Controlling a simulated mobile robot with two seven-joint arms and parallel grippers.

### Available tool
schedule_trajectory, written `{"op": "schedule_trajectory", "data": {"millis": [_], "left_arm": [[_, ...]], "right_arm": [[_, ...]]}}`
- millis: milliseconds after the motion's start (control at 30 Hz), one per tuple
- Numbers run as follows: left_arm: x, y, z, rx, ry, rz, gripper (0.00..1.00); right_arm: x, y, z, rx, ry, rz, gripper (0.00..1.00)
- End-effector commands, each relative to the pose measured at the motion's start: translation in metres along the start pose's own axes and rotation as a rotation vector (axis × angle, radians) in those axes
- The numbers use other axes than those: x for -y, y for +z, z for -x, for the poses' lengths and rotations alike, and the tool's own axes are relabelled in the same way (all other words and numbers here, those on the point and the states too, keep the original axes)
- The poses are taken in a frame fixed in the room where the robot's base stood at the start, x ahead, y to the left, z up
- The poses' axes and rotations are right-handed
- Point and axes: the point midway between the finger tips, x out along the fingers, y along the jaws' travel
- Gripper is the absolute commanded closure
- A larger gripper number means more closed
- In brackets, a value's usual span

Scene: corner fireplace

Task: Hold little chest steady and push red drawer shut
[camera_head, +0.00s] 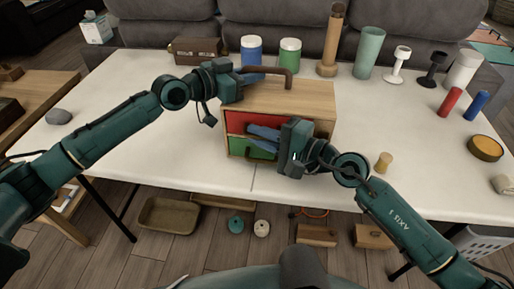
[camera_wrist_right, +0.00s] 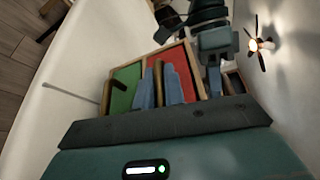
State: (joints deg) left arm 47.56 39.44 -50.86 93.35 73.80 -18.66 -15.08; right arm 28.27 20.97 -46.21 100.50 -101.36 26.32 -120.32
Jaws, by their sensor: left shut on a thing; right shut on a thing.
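The little wooden chest (camera_head: 305,98) stands on the white table, with a brown carrying handle (camera_head: 288,76) on top. My left gripper (camera_head: 256,71) is shut on the left part of that handle. The red drawer (camera_head: 243,121) is the upper one, and its front also shows in the right wrist view (camera_wrist_right: 184,62). It looks close to flush with the chest front; a small gap cannot be ruled out. My right gripper (camera_head: 262,138) is shut on the red drawer's wooden handle (camera_wrist_right: 159,80), which shows between its blue fingers. The green drawer (camera_head: 243,148) is below, partly hidden.
Behind the chest stand a dark box (camera_head: 197,50), a blue jar (camera_head: 251,50), a green jar (camera_head: 290,56) and a wooden mill (camera_head: 332,45). A small wooden piece (camera_head: 384,162) lies right of my right wrist. The table's left part is mostly clear.

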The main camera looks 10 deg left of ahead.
Motion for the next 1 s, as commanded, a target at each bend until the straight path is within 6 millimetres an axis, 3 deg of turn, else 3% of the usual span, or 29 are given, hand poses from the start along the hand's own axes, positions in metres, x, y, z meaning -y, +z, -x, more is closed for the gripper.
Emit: {"op": "schedule_trajectory", "data": {"millis": [267,300,567,833,1000], "left_arm": [[-0.003,-0.002,-0.001,-0.004,0.007,0.006,1.0],[-0.003,-0.002,-0.001,-0.004,0.007,0.006,1.0],[-0.002,-0.002,0.0,-0.004,0.005,0.005,1.0],[-0.001,-0.002,0.0,-0.004,0.003,0.004,1.0],[-0.001,-0.002,0.0,-0.003,0.002,0.003,1.0]], "right_arm": [[-0.002,-0.005,0.0,-0.009,0.005,0.001,1.0],[-0.002,-0.005,0.0,-0.009,0.005,0.001,0.88],[-0.001,-0.004,0.0,-0.006,0.002,0.0,0.68],[-0.001,-0.003,0.003,-0.005,0.001,0.0,0.68],[-0.001,-0.004,0.024,-0.007,0.003,0.002,0.68]]}}
